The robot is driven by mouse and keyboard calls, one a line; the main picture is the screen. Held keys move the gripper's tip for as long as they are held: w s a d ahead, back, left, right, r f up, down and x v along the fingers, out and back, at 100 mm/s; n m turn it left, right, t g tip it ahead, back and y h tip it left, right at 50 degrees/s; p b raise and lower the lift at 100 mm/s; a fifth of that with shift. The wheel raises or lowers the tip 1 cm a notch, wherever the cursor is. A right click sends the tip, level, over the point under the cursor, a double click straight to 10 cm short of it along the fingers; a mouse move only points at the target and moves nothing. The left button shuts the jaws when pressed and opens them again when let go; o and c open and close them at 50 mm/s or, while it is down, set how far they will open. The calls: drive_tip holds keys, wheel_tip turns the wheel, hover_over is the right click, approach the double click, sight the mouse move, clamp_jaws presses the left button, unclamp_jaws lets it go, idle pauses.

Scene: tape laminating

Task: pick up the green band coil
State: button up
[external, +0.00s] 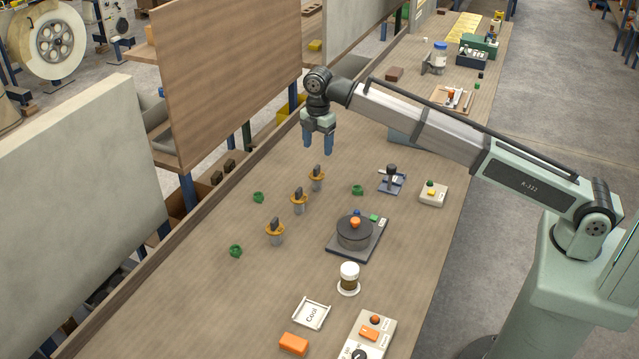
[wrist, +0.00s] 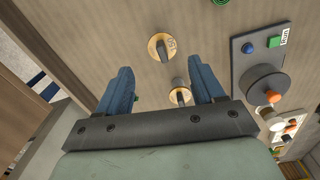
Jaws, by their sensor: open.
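Three small green band coils lie on the wooden bench: one left of the posts (external: 258,197), one nearer the front left (external: 236,250) and one right of the posts (external: 357,189). In the wrist view, part of a green coil (wrist: 221,2) shows at the top edge. The others are not clear there. My gripper (external: 318,146) is open and empty, with blue fingers pointing down, high above the bench and behind the coils. In the wrist view its fingers (wrist: 158,72) stand wide apart with nothing between them but the bench and posts beyond.
A row of three orange-collared posts (external: 299,201) stands between the coils. A dark turntable with an orange knob (external: 354,232) sits to the right. A white-lidded jar (external: 349,278), a "Cool" tray (external: 311,314) and an orange block (external: 293,344) are in front. A wooden panel (external: 225,75) borders the left.

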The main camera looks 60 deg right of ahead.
drive_tip(key=s+d, duration=0.3)
drive_tip(key=s, duration=0.3)
drive_tip(key=m, duration=3.2)
hover_over(357, 187)
wheel_tip(357, 187, down, 8)
drive_tip(key=shift+d+f, duration=0.15)
drive_tip(key=shift+f, duration=0.1)
drive_tip(key=shift+s+a+f, duration=0.1)
drive_tip(key=shift+f, duration=1.2)
drive_tip(key=shift+a+f, duration=0.1)
drive_tip(key=shift+f, duration=1.2)
drive_tip(key=c, duration=1.1)
drive_tip(key=shift+r, duration=0.1)
